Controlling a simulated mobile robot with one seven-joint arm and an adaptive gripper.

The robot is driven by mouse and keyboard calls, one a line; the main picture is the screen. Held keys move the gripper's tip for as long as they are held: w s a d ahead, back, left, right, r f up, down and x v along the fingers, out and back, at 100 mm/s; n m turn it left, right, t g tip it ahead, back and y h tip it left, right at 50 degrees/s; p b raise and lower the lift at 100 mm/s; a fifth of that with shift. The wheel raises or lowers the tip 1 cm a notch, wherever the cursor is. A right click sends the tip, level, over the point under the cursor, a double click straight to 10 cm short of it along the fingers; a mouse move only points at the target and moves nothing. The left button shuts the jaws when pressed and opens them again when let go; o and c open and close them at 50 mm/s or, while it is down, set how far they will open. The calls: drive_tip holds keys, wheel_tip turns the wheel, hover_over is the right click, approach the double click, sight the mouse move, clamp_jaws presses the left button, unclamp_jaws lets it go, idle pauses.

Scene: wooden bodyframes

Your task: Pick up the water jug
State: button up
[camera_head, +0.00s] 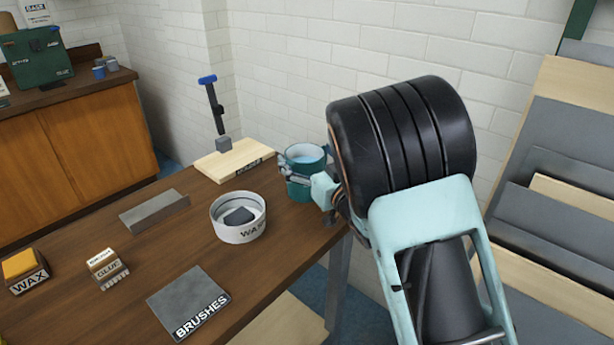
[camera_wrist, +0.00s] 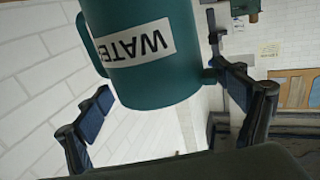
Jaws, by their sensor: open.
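The water jug (camera_head: 306,157) is a teal, open-topped vessel at the right end of the wooden workbench, with pale blue inside. In the wrist view the jug (camera_wrist: 150,82) fills the upper middle, with a white label reading "WATE" and a handle on its left; its top is cut off. My gripper (camera_head: 300,178) is at the jug's side in the head view, partly hiding it. In the wrist view my gripper (camera_wrist: 160,88) is open, with one finger on each side of the jug. The right finger is very close to the jug; contact cannot be told.
A wooden board (camera_head: 222,165) with an upright blue-handled tool stands behind. A grey block (camera_head: 154,212), glue block (camera_head: 107,269), wax block (camera_head: 24,271) and brushes mat (camera_head: 186,297) lie further left.

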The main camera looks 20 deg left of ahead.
drive_tip(key=c, duration=2.2)
drive_tip(key=shift+r, duration=0.15)
drive_tip(key=shift+r, duration=0.1)
